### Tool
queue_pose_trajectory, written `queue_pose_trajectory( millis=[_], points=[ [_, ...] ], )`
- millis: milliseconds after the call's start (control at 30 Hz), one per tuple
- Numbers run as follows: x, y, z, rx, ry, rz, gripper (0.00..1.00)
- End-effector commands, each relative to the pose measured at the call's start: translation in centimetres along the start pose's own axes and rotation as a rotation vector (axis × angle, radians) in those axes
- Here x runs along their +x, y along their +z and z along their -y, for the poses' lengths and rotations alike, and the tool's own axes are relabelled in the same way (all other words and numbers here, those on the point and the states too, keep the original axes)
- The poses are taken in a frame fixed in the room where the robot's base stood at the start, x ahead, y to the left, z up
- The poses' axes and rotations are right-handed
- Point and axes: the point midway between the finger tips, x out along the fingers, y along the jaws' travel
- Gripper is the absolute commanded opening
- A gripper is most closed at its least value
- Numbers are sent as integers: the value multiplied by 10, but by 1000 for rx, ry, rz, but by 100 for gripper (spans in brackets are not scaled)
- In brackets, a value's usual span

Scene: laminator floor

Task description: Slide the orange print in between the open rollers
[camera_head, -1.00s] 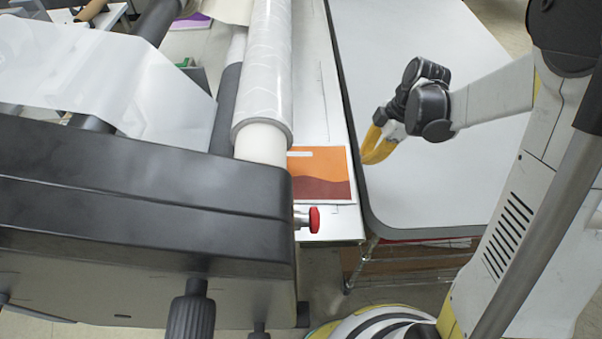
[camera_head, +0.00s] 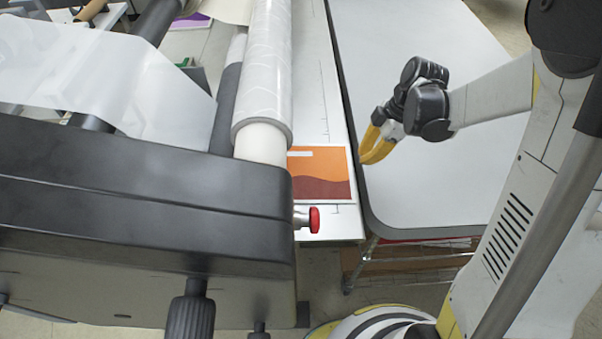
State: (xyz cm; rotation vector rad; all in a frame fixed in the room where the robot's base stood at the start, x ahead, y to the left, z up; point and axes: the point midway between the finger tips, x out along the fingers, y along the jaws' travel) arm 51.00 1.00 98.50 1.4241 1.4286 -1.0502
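The orange print (camera_head: 322,175), with a darker red-brown wavy lower part and a small white label, lies flat on the laminator's white feed table (camera_head: 315,105). Its left edge passes out of sight beneath the film roll (camera_head: 264,75) and its white core. My gripper (camera_head: 368,150) has yellow fingers and is just right of the print, over the near-left edge of the grey-white table. The fingers overlap in this view, so their opening is unclear. I see nothing held in them. The gap between the rollers is hidden; a dark roller (camera_head: 226,110) shows left of the film roll.
The laminator's black side housing (camera_head: 150,220) fills the lower left. A red-tipped knob (camera_head: 314,219) sticks out near the print's lower edge. Clear film (camera_head: 100,80) hangs at the upper left. The grey-white table (camera_head: 430,60) on the right is bare.

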Motion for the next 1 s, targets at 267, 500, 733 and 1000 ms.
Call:
queue_pose_trajectory(
  millis=[267, 500, 733, 1000],
  points=[
    [2, -5, 0, 0, 0, 0, 0],
    [3, -4, 0, 0, 0, 0, 0],
    [7, -3, 0, 0, 0, 0, 0],
    [12, -1, 0, -1, 0, 0, 0]
  ],
)
